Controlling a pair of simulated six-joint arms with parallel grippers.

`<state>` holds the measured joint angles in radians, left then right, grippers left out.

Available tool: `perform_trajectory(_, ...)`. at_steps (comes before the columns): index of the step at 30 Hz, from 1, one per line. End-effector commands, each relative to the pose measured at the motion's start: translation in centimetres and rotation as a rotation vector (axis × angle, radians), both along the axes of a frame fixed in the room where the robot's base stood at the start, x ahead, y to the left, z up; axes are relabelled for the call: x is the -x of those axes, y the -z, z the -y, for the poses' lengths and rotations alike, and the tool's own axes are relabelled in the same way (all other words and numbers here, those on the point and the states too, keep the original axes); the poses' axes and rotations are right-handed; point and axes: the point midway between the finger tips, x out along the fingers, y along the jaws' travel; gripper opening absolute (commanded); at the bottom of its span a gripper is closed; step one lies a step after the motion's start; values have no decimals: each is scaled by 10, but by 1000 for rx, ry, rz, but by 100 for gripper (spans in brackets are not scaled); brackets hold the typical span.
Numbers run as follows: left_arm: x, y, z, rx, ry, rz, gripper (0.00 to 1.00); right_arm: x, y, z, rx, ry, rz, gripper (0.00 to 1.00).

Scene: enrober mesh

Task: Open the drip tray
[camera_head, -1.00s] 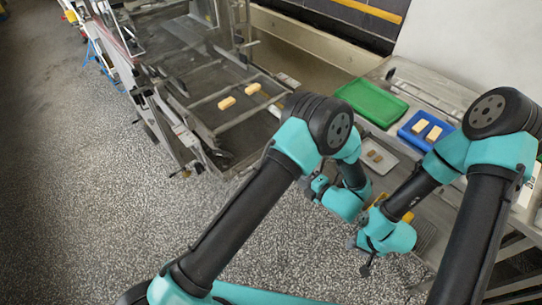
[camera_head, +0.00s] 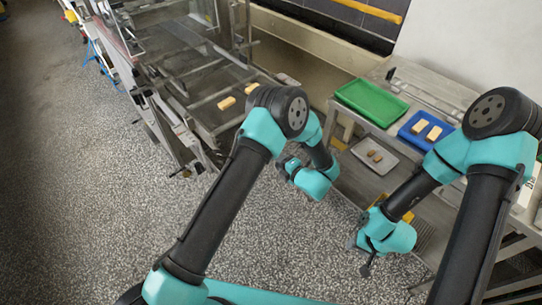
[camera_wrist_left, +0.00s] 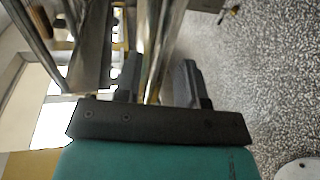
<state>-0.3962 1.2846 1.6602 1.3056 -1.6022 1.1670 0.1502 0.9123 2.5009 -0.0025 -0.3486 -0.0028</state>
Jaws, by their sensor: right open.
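The enrober frame (camera_head: 207,103) stands at the upper left in the head view, with a metal mesh area and rails. I cannot clearly pick out the drip tray; the parts low on the frame are small, and my left arm covers part of its right side. My left gripper (camera_head: 284,161) is right of the frame's front corner, small in the head view. In the left wrist view its fingers (camera_wrist_left: 160,82) are apart, with shiny metal bars (camera_wrist_left: 162,45) showing between and beyond them; contact cannot be told. My right gripper (camera_head: 362,254) is open and empty above the floor.
Yellowish bars (camera_head: 227,103) lie on the frame. A steel table (camera_head: 345,112) at right carries a green tray (camera_head: 371,101) and a blue tray (camera_head: 410,132) with two pale blocks. Speckled floor is open at left.

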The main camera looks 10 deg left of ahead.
Motion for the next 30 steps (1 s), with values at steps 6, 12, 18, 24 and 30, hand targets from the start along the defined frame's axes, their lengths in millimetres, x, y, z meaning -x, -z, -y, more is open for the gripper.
perform_trajectory(6, -21, 7, -27, 1, -2, 0, 37, 0, 0, 0, 0, 0, 0, 43)
perform_trajectory(12, -31, 10, -39, 0, 0, 0, 37, 0, 0, 0, 0, 0, 0, 43)
perform_trajectory(18, -32, 10, -41, 0, 1, 0, 37, 0, 0, 0, 0, 0, 0, 43)
perform_trajectory(24, -32, 10, -41, 0, 1, 0, 28, 0, 0, 0, 0, 0, 0, 43)
perform_trajectory(30, -32, 10, -41, 0, 1, 0, 9, 0, 0, 0, 0, 0, 0, 43)
